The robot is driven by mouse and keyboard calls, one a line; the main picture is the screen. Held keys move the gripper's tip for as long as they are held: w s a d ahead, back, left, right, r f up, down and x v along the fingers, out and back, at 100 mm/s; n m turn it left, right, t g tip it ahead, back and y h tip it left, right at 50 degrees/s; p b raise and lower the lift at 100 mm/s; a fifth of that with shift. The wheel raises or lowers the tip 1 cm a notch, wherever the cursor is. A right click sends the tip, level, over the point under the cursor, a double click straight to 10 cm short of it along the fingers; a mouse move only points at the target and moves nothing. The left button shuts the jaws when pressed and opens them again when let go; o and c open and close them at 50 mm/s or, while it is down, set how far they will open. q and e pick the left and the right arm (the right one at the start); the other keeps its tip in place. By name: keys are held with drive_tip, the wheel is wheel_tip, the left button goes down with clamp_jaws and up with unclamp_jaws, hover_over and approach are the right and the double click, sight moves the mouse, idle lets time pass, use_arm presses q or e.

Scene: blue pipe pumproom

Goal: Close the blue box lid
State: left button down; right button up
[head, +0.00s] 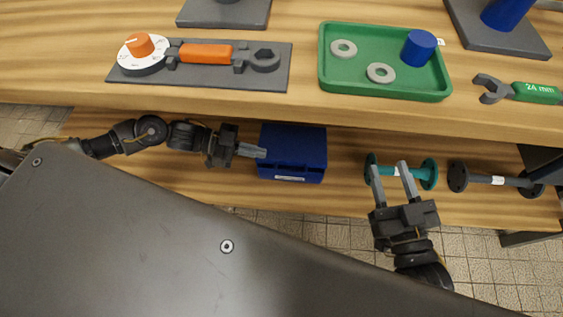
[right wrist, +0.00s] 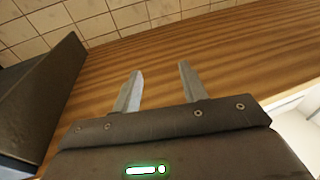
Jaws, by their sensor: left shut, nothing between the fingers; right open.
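The blue box (head: 292,155) sits on the lower wooden shelf, below the workbench's front edge, with a small white label low on its front. Its lid (head: 294,140) appears to lie down flat over the box; I cannot tell if it is fully seated. My left gripper (head: 263,152) is shut and empty, its tips at the box's left side; I cannot tell whether they touch it. My right gripper (head: 388,168) is open and empty, right of the box, in front of a teal flanged pipe. The right wrist view shows its spread fingers (right wrist: 159,82) over bare wood.
The teal pipe (head: 428,173) and a dark flanged pipe (head: 498,181) lie on the lower shelf at right.

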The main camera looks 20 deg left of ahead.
use_arm(q)
drive_tip(key=b, duration=0.1)
hover_over(281, 162)
drive_tip(key=s+d, duration=0.1)
drive_tip(key=s, duration=0.2)
drive_tip(key=f, duration=0.2)
wheel_tip(281, 162, down, 2)
drive_tip(key=shift+w+f+b, duration=0.15)
drive_tip(key=shift+f+b, duration=0.05)
drive_tip(key=shift+b, duration=0.4)
drive_tip(key=shift+f, duration=0.65)
use_arm(e)
wheel_tip(281, 162, up, 6)
drive_tip(key=s+d+t+y, duration=0.1)
drive_tip(key=t+y, duration=0.1)
drive_tip(key=t, duration=0.2)
drive_tip(key=shift+s+t+y, duration=0.15)
drive_tip(key=shift+t+y, duration=0.15)
drive_tip(key=shift+t, duration=0.1)
drive_tip(key=shift+d, duration=0.1)
